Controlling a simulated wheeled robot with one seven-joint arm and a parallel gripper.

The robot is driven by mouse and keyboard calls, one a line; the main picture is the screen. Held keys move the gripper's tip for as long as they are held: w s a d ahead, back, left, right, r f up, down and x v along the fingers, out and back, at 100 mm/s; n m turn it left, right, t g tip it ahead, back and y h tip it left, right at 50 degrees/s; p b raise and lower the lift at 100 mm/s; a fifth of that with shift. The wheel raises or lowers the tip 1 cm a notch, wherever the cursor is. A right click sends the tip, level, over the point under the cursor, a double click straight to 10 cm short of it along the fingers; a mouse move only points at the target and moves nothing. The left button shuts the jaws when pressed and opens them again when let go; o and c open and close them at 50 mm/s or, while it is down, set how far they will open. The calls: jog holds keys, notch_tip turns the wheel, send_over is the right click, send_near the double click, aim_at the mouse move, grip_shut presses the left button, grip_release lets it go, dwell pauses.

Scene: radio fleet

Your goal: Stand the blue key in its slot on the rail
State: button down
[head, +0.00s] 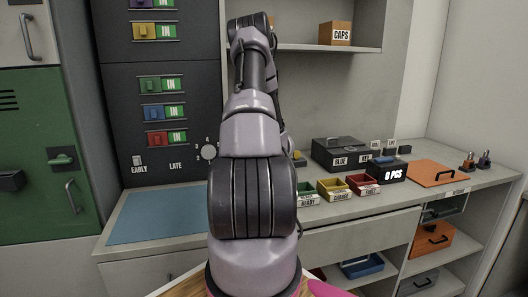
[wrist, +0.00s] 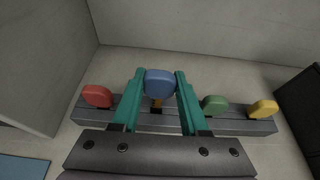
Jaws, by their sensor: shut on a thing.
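In the wrist view my gripper (wrist: 160,75) has its two teal fingers closed on the sides of the blue key (wrist: 160,85). The key is upright, its rounded blue head between the fingers. A brass-coloured part shows below the head, in front of or at the grey rail (wrist: 90,112). I cannot tell whether the key's foot is inside the slot. A red key (wrist: 97,95) stands on the rail to the left. A green key (wrist: 215,104) and a yellow key (wrist: 263,108) stand to the right. In the head view my arm hides the gripper and the blue key.
A dark box (wrist: 302,110) stands right of the rail. In the head view the counter also holds a black case (head: 342,152), small green, yellow and red trays (head: 333,187), a box marked 8 PCS (head: 386,170) and an orange panel (head: 436,173). A blue mat (head: 155,217) lies bare at left.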

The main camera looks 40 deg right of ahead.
jog(key=shift+f, duration=1.85)
jog(key=shift+c, duration=1.7)
grip_release()
jog(key=v, duration=1.1)
